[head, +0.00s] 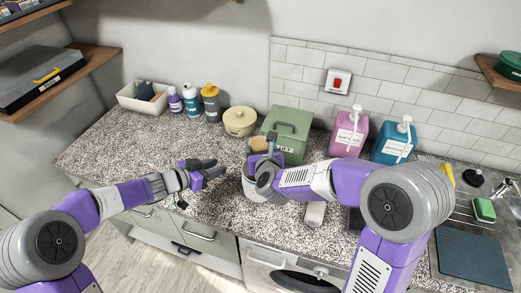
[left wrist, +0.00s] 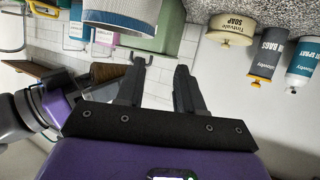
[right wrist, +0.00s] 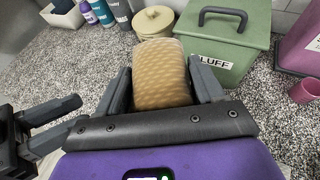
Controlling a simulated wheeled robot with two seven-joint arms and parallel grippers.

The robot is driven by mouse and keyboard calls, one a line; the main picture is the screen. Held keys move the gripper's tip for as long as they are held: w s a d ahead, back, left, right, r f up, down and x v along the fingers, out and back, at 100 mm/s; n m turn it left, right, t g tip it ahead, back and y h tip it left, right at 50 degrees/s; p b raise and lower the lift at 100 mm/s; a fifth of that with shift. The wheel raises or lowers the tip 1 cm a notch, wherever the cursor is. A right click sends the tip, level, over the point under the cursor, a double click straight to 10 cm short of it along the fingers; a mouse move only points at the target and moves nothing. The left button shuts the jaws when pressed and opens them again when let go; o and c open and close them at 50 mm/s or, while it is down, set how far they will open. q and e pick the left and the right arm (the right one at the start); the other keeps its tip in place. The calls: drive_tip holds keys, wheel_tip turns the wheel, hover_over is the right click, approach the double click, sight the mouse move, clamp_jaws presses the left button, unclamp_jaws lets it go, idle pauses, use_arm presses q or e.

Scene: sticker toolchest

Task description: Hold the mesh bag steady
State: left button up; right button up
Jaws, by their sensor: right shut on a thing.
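A pale mesh bag (head: 249,186) stands upright on the speckled counter, partly hidden by my right arm. Its woven side and blue band show at the top of the left wrist view (left wrist: 120,20). My left gripper (head: 213,169) is to the left of the bag, apart from it. Its fingers (left wrist: 158,75) are spread with nothing between them. My right gripper (head: 264,160) is above the bag, shut on a tan textured sponge (right wrist: 161,75). The sponge also shows in the head view (head: 258,144). The bag is not visible in the right wrist view.
Behind stand a green lidded box (head: 288,131), a cream pot (head: 240,121), several bottles (head: 210,103) and a white bin (head: 143,99). Pink (head: 349,134) and blue (head: 394,143) pump jugs stand to the right, near the sink. The counter left of my left gripper is clear.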

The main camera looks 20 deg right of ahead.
use_arm(q)
drive_tip(key=x, duration=0.8)
drive_tip(key=s+d+x, duration=0.1)
drive_tip(key=x, duration=0.3)
drive_tip(key=shift+d, duration=0.2)
drive_tip(key=shift+c, duration=0.5)
drive_tip(key=shift+o, duration=0.5)
drive_tip(key=shift+c, duration=0.3)
clamp_jaws()
